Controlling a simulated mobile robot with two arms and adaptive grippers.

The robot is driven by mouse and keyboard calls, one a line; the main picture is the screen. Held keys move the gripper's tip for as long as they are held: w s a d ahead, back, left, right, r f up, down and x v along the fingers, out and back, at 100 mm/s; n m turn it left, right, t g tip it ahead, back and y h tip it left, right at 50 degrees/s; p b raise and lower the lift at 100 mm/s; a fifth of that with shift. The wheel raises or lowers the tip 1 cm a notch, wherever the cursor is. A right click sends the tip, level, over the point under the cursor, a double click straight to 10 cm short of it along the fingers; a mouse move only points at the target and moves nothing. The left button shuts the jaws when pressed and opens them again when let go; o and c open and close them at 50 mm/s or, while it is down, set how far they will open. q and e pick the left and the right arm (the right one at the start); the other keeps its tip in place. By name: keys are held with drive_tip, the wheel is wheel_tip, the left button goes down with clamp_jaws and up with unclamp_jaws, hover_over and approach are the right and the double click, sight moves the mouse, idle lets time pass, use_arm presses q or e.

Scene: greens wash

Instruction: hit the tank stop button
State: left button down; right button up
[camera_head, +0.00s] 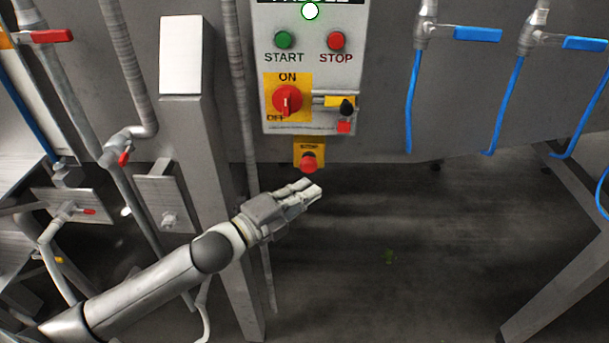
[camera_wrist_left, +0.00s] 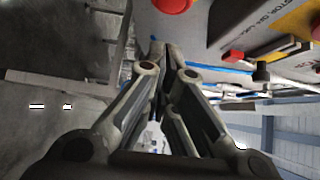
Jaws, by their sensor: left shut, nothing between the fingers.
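A grey control panel (camera_head: 270,73) hangs on the tank wall, with a green START button (camera_head: 284,40) and a red STOP button (camera_head: 336,41). Below the panel a red mushroom button (camera_head: 308,163) sits on a small yellow plate (camera_head: 309,147) whose lettering is too small to read. A red button also shows at the top of the left wrist view (camera_wrist_left: 172,4). My left gripper (camera_head: 313,189) is shut and empty, its fingertips just below the mushroom button in the head view, with a visible gap between them. My right gripper is out of view.
The panel also bears a red rotary switch (camera_head: 287,99) and a black-knobbed switch (camera_head: 346,107). A grey post (camera_head: 205,180) and pipes stand left, behind my arm. Blue-handled valves (camera_head: 478,34) with blue hoses hang at right. The dark floor (camera_head: 400,220) below is mostly clear.

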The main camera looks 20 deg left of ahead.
sight(308, 166)
use_arm(q)
drive_tip(key=shift+w+a+p, duration=0.25)
drive_tip(key=shift+w+a, duration=0.05)
drive_tip(key=shift+w, duration=0.6)
drive_tip(key=shift+w+a+p, duration=0.2)
drive_tip(key=shift+w+a, duration=0.1)
drive_tip(key=shift+w, duration=0.6)
drive_tip(key=shift+w, duration=0.1)
